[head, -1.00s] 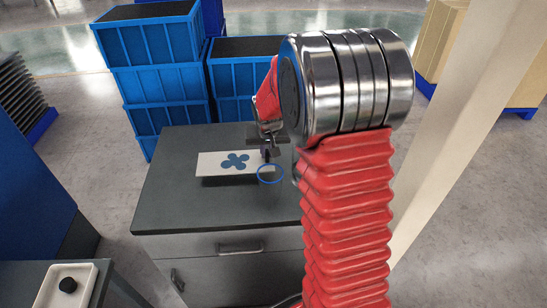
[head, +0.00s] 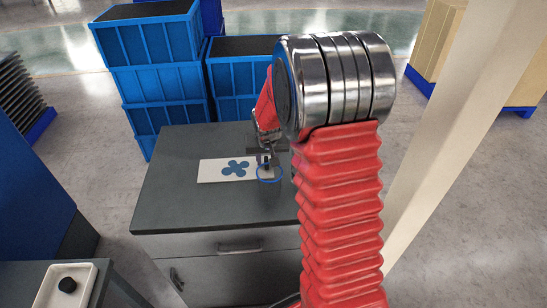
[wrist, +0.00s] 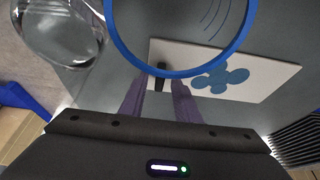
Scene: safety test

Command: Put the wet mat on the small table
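The mat is a white rectangle with a blue blotch (head: 208,171). It lies flat on the dark grey top of the small table (head: 180,215), which has drawers below. In the wrist view the mat (wrist: 263,92) reaches left to a dark upright knob (wrist: 162,72) at its near end. My gripper (head: 266,163) is low over the mat's right end. In the wrist view my fingers (wrist: 162,80) stand on both sides of the knob with narrow gaps showing, so they look open.
A blue ring (head: 269,180) is close beside my gripper; in the wrist view it (wrist: 183,74) looms large. Blue crates (head: 160,85) are stacked behind the table. A white tray (head: 50,285) with a black knob sits at lower left. The table's front left is clear.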

